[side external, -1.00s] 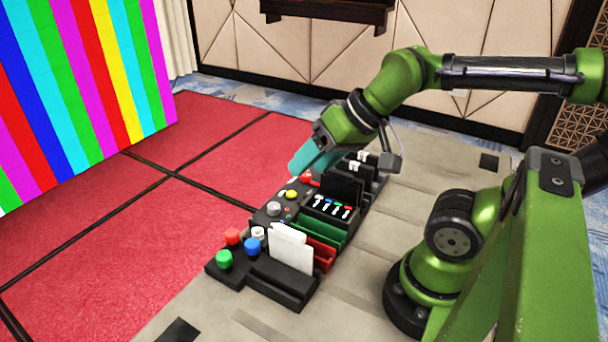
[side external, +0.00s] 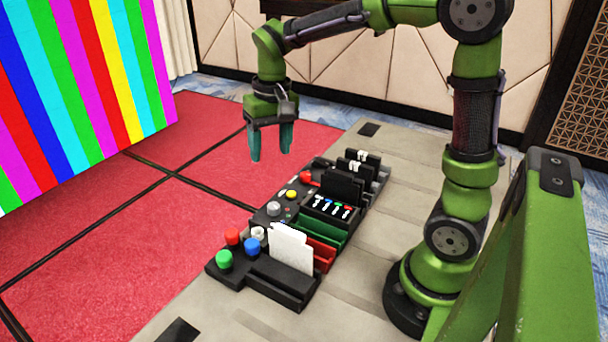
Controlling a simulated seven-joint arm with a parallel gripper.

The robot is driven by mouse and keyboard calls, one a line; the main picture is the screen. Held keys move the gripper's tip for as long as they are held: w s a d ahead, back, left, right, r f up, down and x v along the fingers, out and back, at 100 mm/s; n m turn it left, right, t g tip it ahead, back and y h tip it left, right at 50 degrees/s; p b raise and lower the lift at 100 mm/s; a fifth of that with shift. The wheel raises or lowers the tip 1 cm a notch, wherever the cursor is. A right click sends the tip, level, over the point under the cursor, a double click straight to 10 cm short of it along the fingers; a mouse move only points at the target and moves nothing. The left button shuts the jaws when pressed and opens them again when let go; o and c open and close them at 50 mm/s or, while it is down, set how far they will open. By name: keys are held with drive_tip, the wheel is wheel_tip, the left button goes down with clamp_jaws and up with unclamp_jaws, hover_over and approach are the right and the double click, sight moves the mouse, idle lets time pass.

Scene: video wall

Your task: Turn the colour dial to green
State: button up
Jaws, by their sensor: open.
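A round grey knob (side external: 274,208), which looks like the colour dial, sits on the black control panel (side external: 262,221) left of the slider block. Its pointer and markings are too small to read, so I cannot tell which colour it is set to. My gripper (side external: 271,154) points downward with its two teal fingers apart and nothing between them. It is raised, appearing above and behind the panel in the picture, clear of the knob. The video wall (side external: 75,95) at the left shows vertical stripes of several colours.
Close to the knob are a yellow button (side external: 291,194) and a red button (side external: 306,177). Green (side external: 224,258), blue (side external: 252,245), red and white knobs stand at the near end. White cards (side external: 290,248) stand upright in a holder.

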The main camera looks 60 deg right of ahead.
sight(273, 205)
drive_tip(key=shift+m+g, duration=0.3)
drive_tip(key=shift+g, duration=0.1)
drive_tip(key=f, duration=1)
drive_tip(key=w+f, duration=0.1)
drive_tip(key=f, duration=0.4)
drive_tip(key=shift+d+f, duration=0.35)
drive_tip(key=shift+c, duration=0.2)
drive_tip(key=c, duration=1)
